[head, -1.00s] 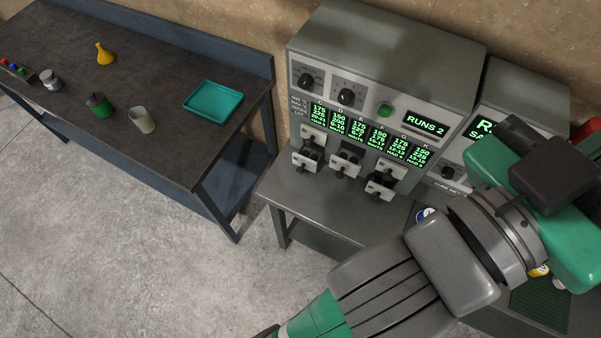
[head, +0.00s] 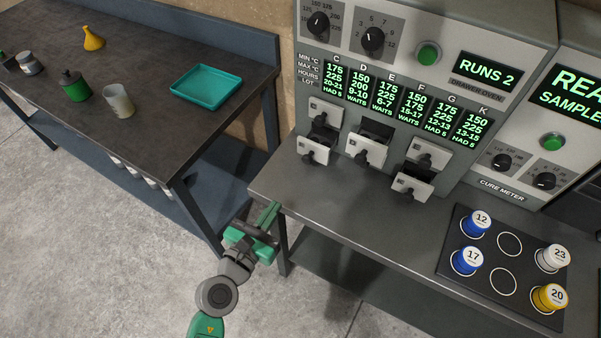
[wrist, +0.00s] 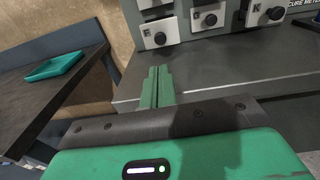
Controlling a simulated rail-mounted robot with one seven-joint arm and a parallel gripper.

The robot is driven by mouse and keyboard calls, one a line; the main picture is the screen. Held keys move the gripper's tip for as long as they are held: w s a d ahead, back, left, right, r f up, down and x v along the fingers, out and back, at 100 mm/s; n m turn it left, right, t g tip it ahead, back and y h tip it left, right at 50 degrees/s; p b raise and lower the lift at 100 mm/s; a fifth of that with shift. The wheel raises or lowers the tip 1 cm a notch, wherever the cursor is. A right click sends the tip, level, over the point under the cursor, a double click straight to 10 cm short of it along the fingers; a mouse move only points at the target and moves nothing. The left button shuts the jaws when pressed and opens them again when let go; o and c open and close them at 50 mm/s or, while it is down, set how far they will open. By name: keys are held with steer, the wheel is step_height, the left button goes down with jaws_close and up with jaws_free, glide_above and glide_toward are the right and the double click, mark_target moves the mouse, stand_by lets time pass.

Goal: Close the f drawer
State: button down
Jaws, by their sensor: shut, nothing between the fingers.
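A grey drawer oven (head: 455,120) carries small white-fronted drawers with dark knobs. The lower left drawer (head: 313,150), the middle drawer (head: 366,150) and the lower right drawer (head: 412,186) stand out from the oven face, with dark space behind their fronts. The upper left front (head: 325,110) and upper right front (head: 432,150) sit farther back. My gripper (head: 271,211) is shut and empty, beside the bench's front left corner, apart from the drawers. In the wrist view its green fingers (wrist: 157,84) point toward the drawer fronts.
The grey bench (head: 310,195) is bare before the drawers. A black mat (head: 484,268) with several numbered jars lies on its right, below the cure meter (head: 520,165). A dark table (head: 160,140) with a teal tray (head: 206,87) stands left, across a gap.

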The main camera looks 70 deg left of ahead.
mark_target(306, 162)
steer(key=b+x, duration=0.1)
steer(key=x, duration=1.2)
steer(key=shift+w+a+b, duration=0.15)
steer(key=shift+w+b, duration=0.1)
steer(key=shift+b, duration=0.1)
